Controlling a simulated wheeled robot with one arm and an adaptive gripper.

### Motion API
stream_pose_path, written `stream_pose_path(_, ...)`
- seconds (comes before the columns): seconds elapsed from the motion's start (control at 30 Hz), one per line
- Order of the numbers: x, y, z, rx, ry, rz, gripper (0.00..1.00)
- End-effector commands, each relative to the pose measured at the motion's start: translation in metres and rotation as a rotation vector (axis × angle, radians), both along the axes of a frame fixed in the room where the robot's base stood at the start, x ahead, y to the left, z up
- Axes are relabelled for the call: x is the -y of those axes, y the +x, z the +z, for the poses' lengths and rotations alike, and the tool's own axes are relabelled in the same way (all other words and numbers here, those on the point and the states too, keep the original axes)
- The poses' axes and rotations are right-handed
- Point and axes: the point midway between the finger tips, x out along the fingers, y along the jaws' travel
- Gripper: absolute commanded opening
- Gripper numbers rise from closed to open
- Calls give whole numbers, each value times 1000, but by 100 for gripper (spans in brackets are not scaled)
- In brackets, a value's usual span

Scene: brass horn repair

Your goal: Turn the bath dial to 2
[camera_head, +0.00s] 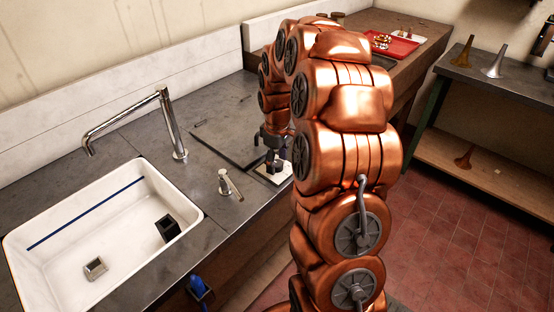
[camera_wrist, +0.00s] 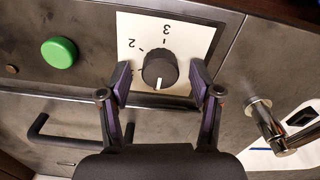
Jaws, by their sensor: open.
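The bath dial (camera_wrist: 159,68) is a round black knob with a white pointer line, on a white plate (camera_wrist: 205,38) with the numbers 2 and 3 visible. In the wrist view the pointer faces the picture's bottom edge, away from the 3; the 2 is at the upper left. My gripper (camera_wrist: 160,76) is open, one finger on each side of the dial, with visible gaps to it in this view. In the head view my gripper (camera_head: 273,158) is over the white plate (camera_head: 281,177) and the dial itself is mostly hidden.
A green button (camera_wrist: 59,52) and a dark handle (camera_wrist: 62,140) lie left of the dial in the wrist view. A small metal tap lever (camera_head: 228,184), a tall faucet (camera_head: 172,125) and a white sink (camera_head: 110,225) stand left in the head view. A red tray (camera_head: 405,47) is at the back.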

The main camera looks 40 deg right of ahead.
Motion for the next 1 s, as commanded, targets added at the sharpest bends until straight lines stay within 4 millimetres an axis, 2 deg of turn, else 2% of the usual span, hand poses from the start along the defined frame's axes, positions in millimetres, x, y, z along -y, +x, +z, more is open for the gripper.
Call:
stream_pose_path(0.1,0,0,0,0,0,0,64)
stream_pose_path(0.67,0,0,0,-1,0,0,5)
stream_pose_path(1.0,0,0,-2,0,-1,-50,5)
